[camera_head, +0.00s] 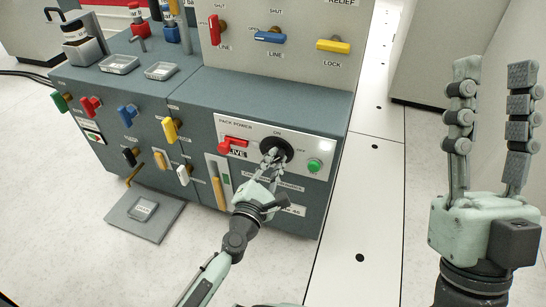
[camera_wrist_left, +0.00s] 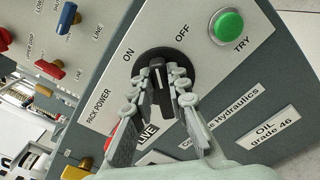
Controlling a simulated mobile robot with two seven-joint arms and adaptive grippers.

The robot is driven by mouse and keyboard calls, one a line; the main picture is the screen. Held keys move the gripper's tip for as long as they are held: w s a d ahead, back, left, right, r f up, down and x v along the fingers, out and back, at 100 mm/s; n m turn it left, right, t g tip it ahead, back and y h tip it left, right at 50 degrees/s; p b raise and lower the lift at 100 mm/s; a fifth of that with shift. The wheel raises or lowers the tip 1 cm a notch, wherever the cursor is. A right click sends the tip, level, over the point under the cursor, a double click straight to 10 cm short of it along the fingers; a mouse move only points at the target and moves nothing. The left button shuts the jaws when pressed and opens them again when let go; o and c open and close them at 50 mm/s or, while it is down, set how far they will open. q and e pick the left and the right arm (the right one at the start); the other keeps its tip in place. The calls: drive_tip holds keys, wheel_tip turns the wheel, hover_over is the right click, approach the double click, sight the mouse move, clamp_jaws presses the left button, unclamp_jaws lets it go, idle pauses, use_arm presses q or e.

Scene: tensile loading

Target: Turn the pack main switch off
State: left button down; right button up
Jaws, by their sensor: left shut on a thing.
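The pack main switch (camera_head: 277,150) is a black round rotary knob on the white pack power plate, between the ON and OFF labels. In the left wrist view its handle (camera_wrist_left: 158,80) carries a white line and sits between my left fingertips. My left gripper (camera_head: 271,160) is shut on this handle; its fingers hide part of the knob in the head view. The white line points up the picture in the wrist view, between ON and OFF. My right gripper (camera_head: 492,85) is open and empty, raised at the right, far from the panel.
Several coloured valve handles, such as a yellow one (camera_head: 170,130), stick out from the cabinet's front.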

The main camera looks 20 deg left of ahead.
use_arm(q)
drive_tip(key=m, duration=0.2)
drive_tip(key=m+p, duration=0.1)
drive_tip(key=shift+d+f+m, duration=0.15)
drive_tip(key=shift+d+m, duration=0.05)
drive_tip(key=shift+m, duration=0.2)
drive_tip(key=shift+d+f+m+p, duration=0.1)
drive_tip(key=shift+f+m+p, duration=0.1)
drive_tip(key=shift+m+p, duration=0.6)
drive_tip(key=shift+f+m+p, duration=0.25)
drive_tip(key=shift+m+p, duration=0.05)
drive_tip(key=shift+m, duration=0.95)
drive_tip(key=shift+d+f+m+p, duration=0.1)
drive_tip(key=shift+f+m+p, duration=0.1)
drive_tip(key=shift+m+p, duration=0.6)
use_arm(e)
drive_tip(key=w+a+f+g+h, duration=0.2)
drive_tip(key=w+f+g, duration=0.3)
drive_tip(key=f+g, duration=0.3)
drive_tip(key=shift+w+a+f, duration=0.15)
drive_tip(key=shift+w+f, duration=0.1)
drive_tip(key=shift+f, duration=0.45)
use_arm(q)
drive_tip(key=shift+m, duration=0.25)
drive_tip(key=c, duration=1.5)
unclamp_jaws()
drive_tip(key=shift+b, duration=0.35)
